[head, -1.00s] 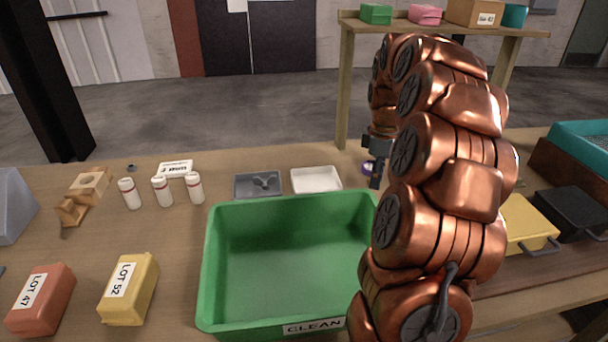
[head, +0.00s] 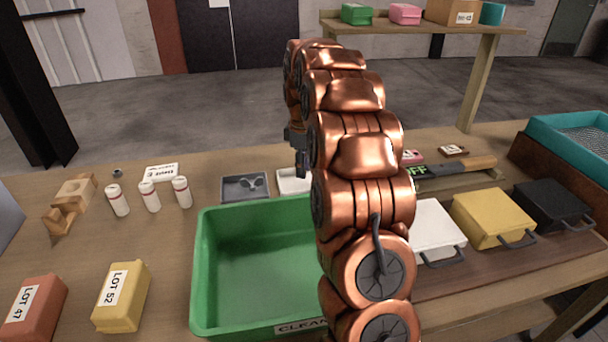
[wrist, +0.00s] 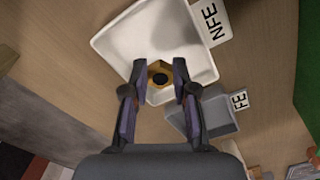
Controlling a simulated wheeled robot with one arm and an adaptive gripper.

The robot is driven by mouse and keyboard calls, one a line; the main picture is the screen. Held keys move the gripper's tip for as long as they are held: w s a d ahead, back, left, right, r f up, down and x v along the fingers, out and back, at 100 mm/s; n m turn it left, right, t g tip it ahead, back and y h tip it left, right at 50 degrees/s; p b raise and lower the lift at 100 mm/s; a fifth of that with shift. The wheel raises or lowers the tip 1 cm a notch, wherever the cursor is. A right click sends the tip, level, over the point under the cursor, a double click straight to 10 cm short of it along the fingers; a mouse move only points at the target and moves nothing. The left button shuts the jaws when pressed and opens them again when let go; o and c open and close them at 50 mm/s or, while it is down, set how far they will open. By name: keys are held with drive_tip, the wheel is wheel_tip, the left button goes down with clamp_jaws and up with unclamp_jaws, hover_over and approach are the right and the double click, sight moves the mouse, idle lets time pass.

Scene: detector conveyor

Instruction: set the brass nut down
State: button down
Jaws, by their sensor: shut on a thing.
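The brass nut (wrist: 157,95), with a dark hole, is between my fingertips in the wrist view. My gripper (wrist: 160,80) is shut on it. Behind the nut lies the white tray (wrist: 130,48) with an "NFE" label. The nut looks to be over the tray's edge part near the grey tray; I cannot tell its height. In the head view my gripper (head: 302,170) is over the white tray (head: 287,184), which my arm partly covers. The nut cannot be made out there.
A grey tray (wrist: 212,120) labelled "FE" adjoins the white one; in the head view it holds small metal parts. A large green bin (head: 250,265) marked "CLEAN" stands in front. White bottles (head: 149,196) stand at left, lidded boxes (head: 492,220) at right.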

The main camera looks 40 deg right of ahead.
drive_tip(key=shift+s+f+p, duration=0.1)
drive_tip(key=shift+f+p, duration=0.3)
drive_tip(key=shift+f, duration=1.3)
drive_tip(key=shift+f, duration=0.15)
drive_tip(key=c, duration=0.9)
unclamp_jaws()
wheel_tip(320, 180, up, 12)
drive_tip(key=shift+r+b, duration=0.15)
drive_tip(key=shift+b, duration=0.75)
